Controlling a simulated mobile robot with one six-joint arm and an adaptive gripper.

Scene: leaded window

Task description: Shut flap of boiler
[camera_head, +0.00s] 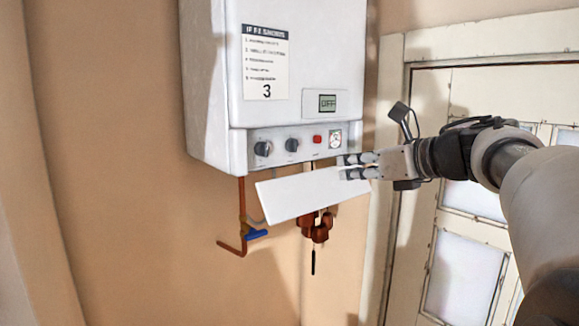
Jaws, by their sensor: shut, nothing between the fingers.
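The white boiler (300,85) hangs on the wall, with a label and an "OFF" display on its front. Its white flap (300,195) is hinged open at the bottom edge and tilts down toward me. The exposed control strip (285,146) shows two dark knobs, a red button and a small dial. My gripper (342,167) comes in from the right, shut and empty. Its fingertips overlap the flap's upper right corner in the picture. I cannot tell whether they touch it.
Copper pipes (241,215) with a blue valve handle (257,234) hang below the boiler, and reddish-brown fittings (316,230) show under the flap. A cream panelled door (425,225) stands at the right behind my arm. The wall left of the boiler is bare.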

